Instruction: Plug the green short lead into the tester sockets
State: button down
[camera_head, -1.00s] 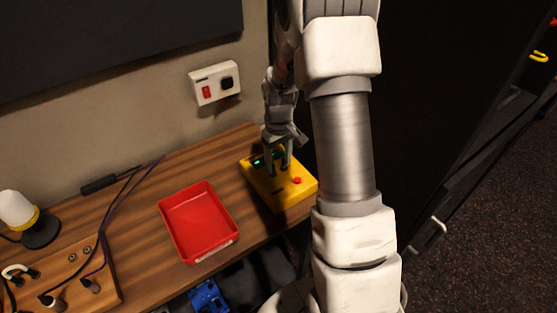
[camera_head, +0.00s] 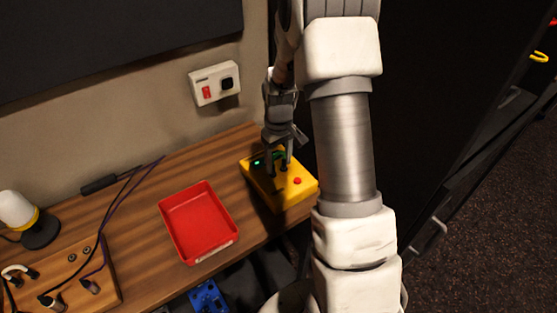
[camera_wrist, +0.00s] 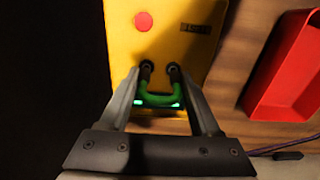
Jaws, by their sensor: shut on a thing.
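The yellow tester (camera_head: 289,195) sits on the wooden desk near its right end, with a red button (camera_head: 297,181) on top. In the wrist view, the tester (camera_wrist: 172,50) shows two dark sockets side by side. The green short lead (camera_wrist: 160,98) is a small U shape between my fingers, its two ends at the sockets. I cannot tell how deep its plugs sit. My gripper (camera_wrist: 160,92) is shut on the lead, just above the tester. In the head view, my gripper (camera_head: 278,165) points down at the tester's top and mostly hides the lead.
A red tray (camera_head: 198,222) lies left of the tester, with bare desk between them. A white wall box (camera_head: 214,83) with a red switch is behind. A wooden board (camera_head: 62,275) with cables and a lamp (camera_head: 25,218) are at far left.

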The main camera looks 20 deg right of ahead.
aim_at(279, 152)
jog(key=shift+f+b, duration=0.5)
jog(key=shift+f, duration=0.1)
dwell(0.6)
grip_release()
notch_tip(279, 152, up, 17)
jog(key=shift+r+p, duration=0.2)
jog(key=shift+p, duration=0.1)
dwell(0.7)
jog(key=s+a+r+m+t, duration=0.1)
jog(key=s+a+r, duration=0.25)
jog(key=s, duration=0.25)
jog(key=s+a+r+t, duration=0.2)
jog(key=s+a+r, duration=0.1)
jog(key=s+r, duration=0.2)
jog(key=s+a+t, duration=0.1)
jog(key=s, duration=0.2)
jog(key=s+a, duration=0.1)
jog(key=s, duration=0.3)
jog(key=s+a+m+t, duration=0.1)
jog(key=s, duration=0.3)
jog(key=shift+s+r+t, duration=0.2)
jog(key=shift+r+t, duration=0.1)
